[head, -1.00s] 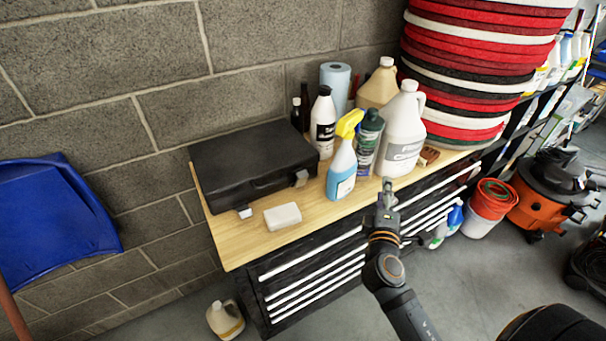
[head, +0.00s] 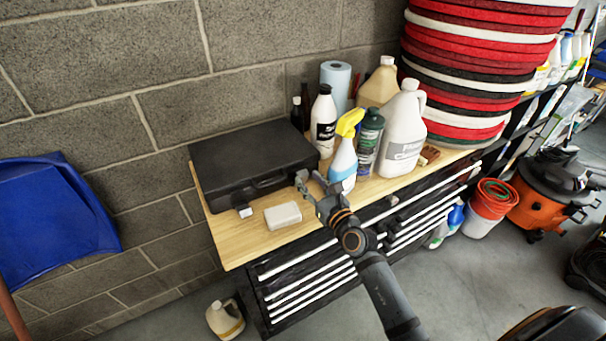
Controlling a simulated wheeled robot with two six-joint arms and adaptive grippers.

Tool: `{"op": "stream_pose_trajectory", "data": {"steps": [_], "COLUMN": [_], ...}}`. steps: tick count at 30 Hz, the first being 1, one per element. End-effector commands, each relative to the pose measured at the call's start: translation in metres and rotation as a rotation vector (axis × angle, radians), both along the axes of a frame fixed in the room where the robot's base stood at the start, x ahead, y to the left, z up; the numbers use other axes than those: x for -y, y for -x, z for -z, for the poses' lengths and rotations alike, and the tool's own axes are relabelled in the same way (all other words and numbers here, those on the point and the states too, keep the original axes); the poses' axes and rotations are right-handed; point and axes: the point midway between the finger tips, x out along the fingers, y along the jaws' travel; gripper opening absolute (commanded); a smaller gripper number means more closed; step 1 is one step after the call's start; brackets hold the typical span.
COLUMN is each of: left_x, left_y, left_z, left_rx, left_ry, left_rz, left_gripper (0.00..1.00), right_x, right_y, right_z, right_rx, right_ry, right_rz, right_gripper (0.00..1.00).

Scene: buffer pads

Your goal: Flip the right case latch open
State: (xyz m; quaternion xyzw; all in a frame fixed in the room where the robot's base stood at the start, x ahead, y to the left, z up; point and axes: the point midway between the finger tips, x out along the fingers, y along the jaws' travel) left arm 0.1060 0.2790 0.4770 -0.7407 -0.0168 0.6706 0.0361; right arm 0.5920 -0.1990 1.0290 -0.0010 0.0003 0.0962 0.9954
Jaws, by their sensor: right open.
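The black case (head: 248,158) lies closed on the wooden top of the tool cabinet, against the block wall. Its left latch (head: 245,212) shows as a small pale tab at the front edge. The right latch is mostly hidden behind my right gripper (head: 308,183), which is open at the case's front right corner. I cannot tell whether its fingers touch the latch. My left gripper is not in view.
A white block (head: 283,215) lies in front of the case. A yellow-topped spray bottle (head: 343,160) stands just right of my gripper, with a green bottle (head: 367,140) and a white jug (head: 403,128) beyond. Bare wooden top (head: 235,245) shows at the front left.

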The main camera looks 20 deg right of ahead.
Motion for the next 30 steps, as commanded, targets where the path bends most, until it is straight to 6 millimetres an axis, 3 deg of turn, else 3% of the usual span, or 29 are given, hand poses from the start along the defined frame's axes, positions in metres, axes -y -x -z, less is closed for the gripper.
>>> {"op": "stream_pose_trajectory", "data": {"steps": [3, 7, 17, 26, 27, 30], "left_x": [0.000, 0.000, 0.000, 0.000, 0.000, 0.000], "left_y": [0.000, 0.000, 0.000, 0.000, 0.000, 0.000], "left_z": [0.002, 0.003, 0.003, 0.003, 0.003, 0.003], "left_rx": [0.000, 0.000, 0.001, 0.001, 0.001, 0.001], "left_ry": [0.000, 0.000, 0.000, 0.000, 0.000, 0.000], "left_rz": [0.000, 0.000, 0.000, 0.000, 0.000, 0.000], "left_gripper": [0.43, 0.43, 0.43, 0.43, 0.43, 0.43], "right_x": [-0.004, -0.007, -0.008, -0.008, -0.008, -0.008], "right_y": [-0.022, -0.037, -0.043, -0.043, -0.043, -0.043], "right_z": [-0.001, 0.000, 0.000, 0.000, 0.000, 0.000], "right_rx": [0.003, 0.001, 0.000, 0.000, 0.000, 0.000], "right_ry": [-0.003, -0.001, -0.001, -0.002, -0.002, -0.002], "right_rz": [0.001, 0.001, 0.000, 0.001, 0.001, 0.001], "right_gripper": [0.41, 0.41, 0.41, 0.03, 0.35, 0.41]}}
